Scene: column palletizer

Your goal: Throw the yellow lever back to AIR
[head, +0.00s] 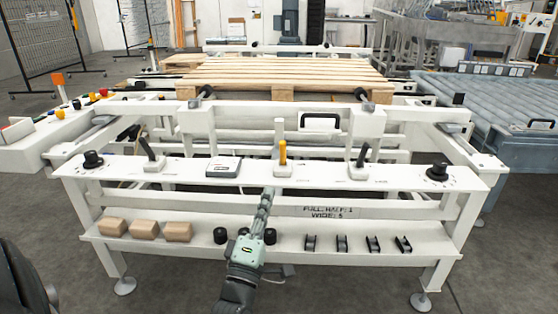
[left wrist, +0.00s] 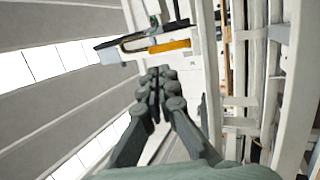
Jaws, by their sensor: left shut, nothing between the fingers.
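The yellow lever (head: 283,153) stands nearly upright on the white panel (head: 310,176), near its middle. It also shows in the left wrist view (left wrist: 170,46), just beyond the fingertips. My left gripper (head: 268,192) is shut and empty, at the panel's front edge, a little in front of and to the left of the lever. In the left wrist view its closed fingertips (left wrist: 158,72) point toward the lever, with a gap visible between them. The AIR marking is too small to read. My right gripper is not in view.
Black levers stand left (head: 150,152) and right (head: 362,154) on the panel, with black knobs (head: 92,160) (head: 438,170) at its ends. A grey box (head: 223,167) lies left of the yellow lever. The lower shelf (head: 200,246) carries tan blocks (head: 177,231) and black parts.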

